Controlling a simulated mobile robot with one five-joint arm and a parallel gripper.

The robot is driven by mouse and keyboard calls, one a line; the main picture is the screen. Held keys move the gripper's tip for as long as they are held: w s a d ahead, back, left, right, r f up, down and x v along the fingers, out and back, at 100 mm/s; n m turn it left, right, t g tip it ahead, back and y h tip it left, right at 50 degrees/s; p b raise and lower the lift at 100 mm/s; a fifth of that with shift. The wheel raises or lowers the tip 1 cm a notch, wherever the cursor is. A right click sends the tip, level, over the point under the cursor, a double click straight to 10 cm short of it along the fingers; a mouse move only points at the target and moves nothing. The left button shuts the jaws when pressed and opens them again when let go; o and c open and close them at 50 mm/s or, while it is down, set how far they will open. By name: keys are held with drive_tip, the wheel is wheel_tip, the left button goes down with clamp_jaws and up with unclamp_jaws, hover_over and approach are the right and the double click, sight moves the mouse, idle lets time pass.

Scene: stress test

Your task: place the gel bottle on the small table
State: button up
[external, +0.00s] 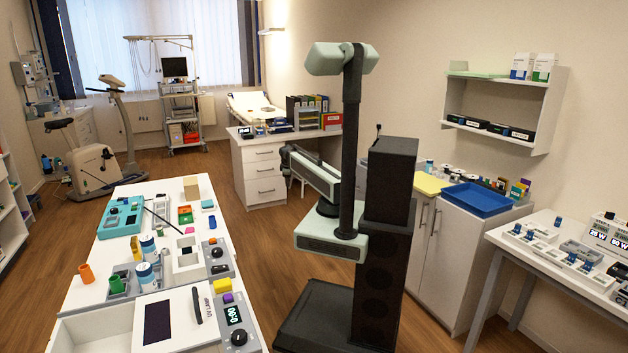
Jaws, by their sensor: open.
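I cannot single out the gel bottle; the small containers are too small to read. Blue-and-white containers (148,246) stand on the long white table at the left, and small bottles (484,181) stand at the back of the cabinet at the right. I cannot tell which surface is the small table; a white table with grey legs (498,238) stands at the right edge. My arm (316,177) reaches away from the camera, towards the white desk. I cannot make out my gripper at its far end.
The long white table (178,188) is crowded with devices and coloured blocks. A blue tray (470,200) lies on the cabinet (432,262). A white desk (258,172) with binders stands behind my arm. An exercise bike (95,165) is at the back left. Wooden floor lies open between table and desk.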

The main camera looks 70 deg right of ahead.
drive_tip(key=w+a+f+m+y, duration=0.1)
drive_tip(key=w+a, duration=0.3)
drive_tip(key=a, duration=0.6)
drive_tip(key=w+a+f+y, duration=0.1)
drive_tip(key=w+a, duration=0.4)
drive_tip(key=a, duration=0.5)
drive_tip(key=a+m+g+y, duration=0.2)
drive_tip(key=a+y, duration=0.1)
drive_tip(key=a, duration=2.4)
drive_tip(key=shift+s+a+f, duration=0.3)
drive_tip(key=shift+s+a, duration=0.1)
drive_tip(key=shift+s, duration=0.05)
drive_tip(key=shift+a, duration=0.15)
drive_tip(key=shift+c, duration=1.2)
